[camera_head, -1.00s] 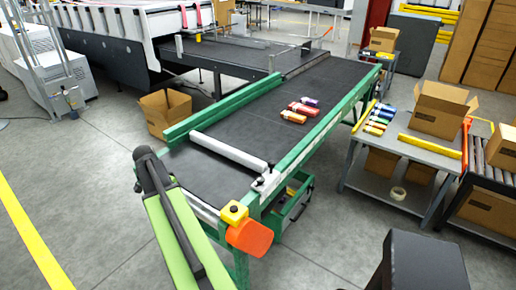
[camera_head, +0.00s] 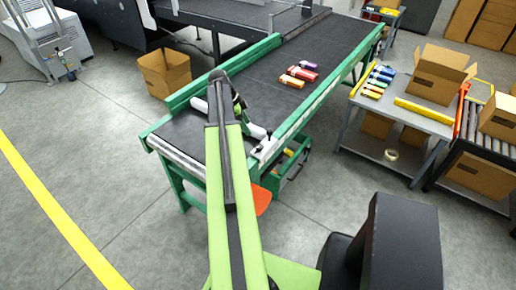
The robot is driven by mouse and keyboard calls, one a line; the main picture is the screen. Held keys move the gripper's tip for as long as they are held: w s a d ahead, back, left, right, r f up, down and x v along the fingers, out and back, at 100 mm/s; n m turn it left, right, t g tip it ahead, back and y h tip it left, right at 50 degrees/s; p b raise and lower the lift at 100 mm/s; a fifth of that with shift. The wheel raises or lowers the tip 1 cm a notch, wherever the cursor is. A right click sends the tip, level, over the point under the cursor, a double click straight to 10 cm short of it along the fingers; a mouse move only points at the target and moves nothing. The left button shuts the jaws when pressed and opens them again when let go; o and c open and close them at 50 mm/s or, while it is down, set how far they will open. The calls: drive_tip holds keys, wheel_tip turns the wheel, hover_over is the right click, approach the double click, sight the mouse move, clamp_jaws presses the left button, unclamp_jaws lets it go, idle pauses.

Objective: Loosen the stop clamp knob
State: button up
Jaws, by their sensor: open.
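The white stop bar (camera_head: 256,131) lies across the dark conveyor belt (camera_head: 262,92) near its front end, partly hidden behind my arm. The stop clamp (camera_head: 267,147) sits at the bar's right end on the green side rail. Its knob (camera_head: 268,137) is small and dark, hard to make out. My gripper (camera_head: 239,106) is over the belt by the stop bar, left of the clamp and apart from the knob in the picture. It is open and looks empty. The fingertips are small and dark against the belt.
Several coloured small cartons (camera_head: 298,76) lie farther along the belt. An orange part (camera_head: 262,198) at the conveyor's front corner is partly behind my arm. A grey table (camera_head: 400,115) with cartons stands at right. An open cardboard box (camera_head: 165,73) is on the floor at left.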

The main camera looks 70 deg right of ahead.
sight(259, 146)
drive_tip(key=b+x, duration=1)
drive_tip(key=x, duration=0.2)
drive_tip(key=shift+f, duration=0.25)
drive_tip(key=shift+s+f, duration=0.15)
drive_tip(key=shift+f, duration=0.15)
drive_tip(key=shift+r, duration=0.1)
drive_tip(key=shift+c, duration=0.5)
drive_tip(key=shift+d, duration=0.1)
clamp_jaws()
